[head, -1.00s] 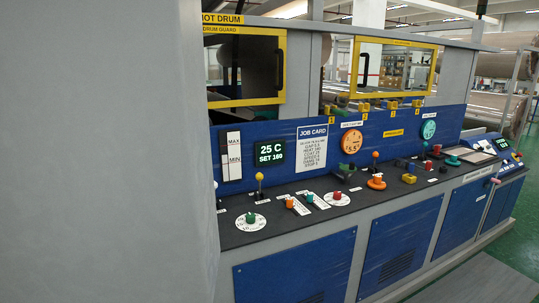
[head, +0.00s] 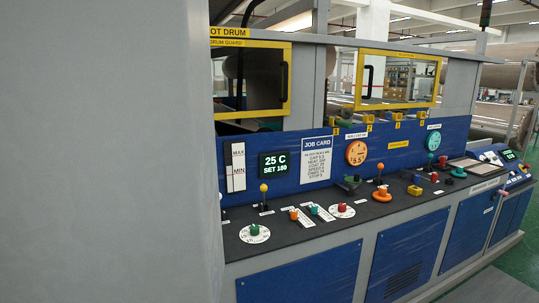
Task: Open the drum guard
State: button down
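The drum guard (head: 289,83) is a yellow-framed window panel at the upper left of the machine, under a sign ending in "OT DRUM". It has a dark upright handle (head: 283,74) near its right side. The panel looks closed over its opening, and a dark drum shows behind it. Its left part is hidden by a large grey surface close to the camera. My gripper is not in view.
A second yellow-framed window (head: 398,79) with a dark handle is to the right. A blue panel holds a green display (head: 274,163) and a job card (head: 316,158). The dark console (head: 284,228) below carries several knobs and levers. Green floor (head: 521,262) shows at lower right.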

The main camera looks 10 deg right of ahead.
aim_at(285, 63)
jog(key=z, duration=0.45)
jog(key=i+z, duration=0.15)
jog(key=z, duration=0.75)
jog(key=j+z, duration=0.15)
jog(key=z, duration=0.3)
jog(key=i+j+z, duration=0.1)
jog(key=z, duration=0.8)
jog(key=i+j+z, duration=0.1)
jog(key=j+z, duration=0.45)
jog(key=j, duration=0.2)
jog(key=j+u, duration=0.4)
jog(key=i+j+u, duration=0.15)
jog(key=j+u, duration=0.3)
jog(key=j, duration=0.15)
